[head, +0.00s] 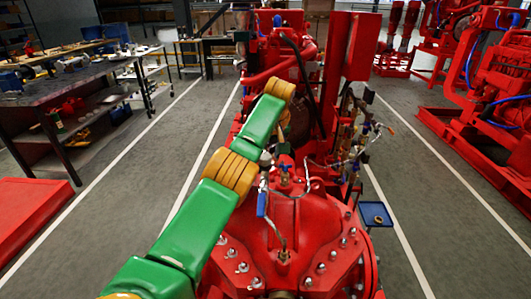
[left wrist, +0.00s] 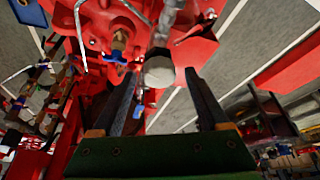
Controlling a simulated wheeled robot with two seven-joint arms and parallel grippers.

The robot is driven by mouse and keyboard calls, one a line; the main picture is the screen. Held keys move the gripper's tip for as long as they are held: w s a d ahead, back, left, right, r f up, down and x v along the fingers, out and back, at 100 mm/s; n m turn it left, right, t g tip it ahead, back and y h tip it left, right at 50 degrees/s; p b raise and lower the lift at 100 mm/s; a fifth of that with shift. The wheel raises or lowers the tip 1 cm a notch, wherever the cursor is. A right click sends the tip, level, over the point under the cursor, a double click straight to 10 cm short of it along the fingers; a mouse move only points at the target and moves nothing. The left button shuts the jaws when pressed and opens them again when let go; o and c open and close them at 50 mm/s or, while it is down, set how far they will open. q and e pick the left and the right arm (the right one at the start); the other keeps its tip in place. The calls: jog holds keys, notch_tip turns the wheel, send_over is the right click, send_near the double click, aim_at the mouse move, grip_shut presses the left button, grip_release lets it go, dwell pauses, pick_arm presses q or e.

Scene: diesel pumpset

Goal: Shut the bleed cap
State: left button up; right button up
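The bleed cap, a pale grey faceted cap (left wrist: 158,72), shows in the left wrist view at the end of a metal pipe, just ahead of and between my fingertips. In the head view a small grey cap (head: 265,158) stands above the red pump casing (head: 310,215), beside my arm. My left gripper (left wrist: 160,78) is open, with a dark finger on either side of the cap's line; I see no clear contact. In the head view my left gripper (head: 276,146) is small and partly hidden by my arm. My right gripper is not in view.
A blue-handled valve (head: 262,203) and another blue-handled brass fitting (head: 285,170) stand close by on the casing. Hoses and wiring (head: 350,150) crowd the right side. A small blue tray (head: 376,214) is at the right. A workbench (head: 75,75) stands left; the floor aisles are clear.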

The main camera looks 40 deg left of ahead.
pick_arm(q)
grip_shut()
jog(key=shift+f, duration=0.1)
